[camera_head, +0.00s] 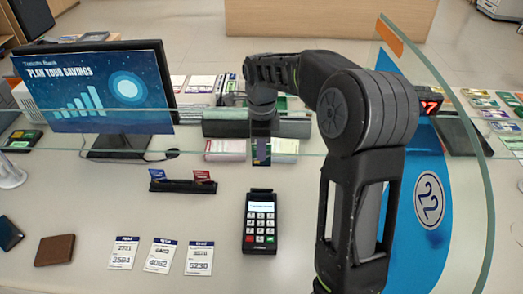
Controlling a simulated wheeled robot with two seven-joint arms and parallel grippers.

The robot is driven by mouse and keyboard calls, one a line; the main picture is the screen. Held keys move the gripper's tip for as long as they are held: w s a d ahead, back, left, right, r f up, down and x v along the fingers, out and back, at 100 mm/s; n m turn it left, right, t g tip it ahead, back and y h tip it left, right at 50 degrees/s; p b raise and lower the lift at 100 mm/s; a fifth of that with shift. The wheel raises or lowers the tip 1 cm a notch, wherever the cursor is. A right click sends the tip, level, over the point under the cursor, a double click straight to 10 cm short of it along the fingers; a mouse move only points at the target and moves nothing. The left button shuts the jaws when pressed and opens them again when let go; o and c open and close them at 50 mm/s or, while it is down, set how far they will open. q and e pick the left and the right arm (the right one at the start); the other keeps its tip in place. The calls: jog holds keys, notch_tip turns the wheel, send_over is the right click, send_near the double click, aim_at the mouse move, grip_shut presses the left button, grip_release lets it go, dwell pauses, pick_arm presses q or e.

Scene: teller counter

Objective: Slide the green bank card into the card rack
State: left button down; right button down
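A small black card rack (183,187) stands on the counter left of the middle. A blue card (158,175) and a red card (202,176) stand upright in it. I cannot make out the green bank card for sure. My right arm comes up from the lower right and bends over to the left. My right gripper (262,145) points down at the middle, behind and to the right of the rack, near stacks of paper slips. Its fingers are dark and too small to tell open from shut, or whether they hold anything. My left gripper is out of view.
A card terminal (260,222) stands right of the rack. A monitor (97,90) stands at the back left. Paper tickets (162,255) and a brown wallet (55,250) lie in front. A clear glass screen (480,185) stands right. The counter around the rack is clear.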

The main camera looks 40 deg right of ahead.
jog(key=shift+r, duration=0.35)
jog(key=w+a+f+n, duration=0.2)
jog(key=a+n, duration=0.6)
jog(key=n, duration=0.4)
jog(key=w+a+f+n, duration=0.2)
jog(key=a+f+n, duration=0.1)
jog(key=a+n, duration=0.6)
jog(key=n, duration=0.4)
jog(key=shift+b, duration=0.35)
jog(key=shift+a, duration=0.1)
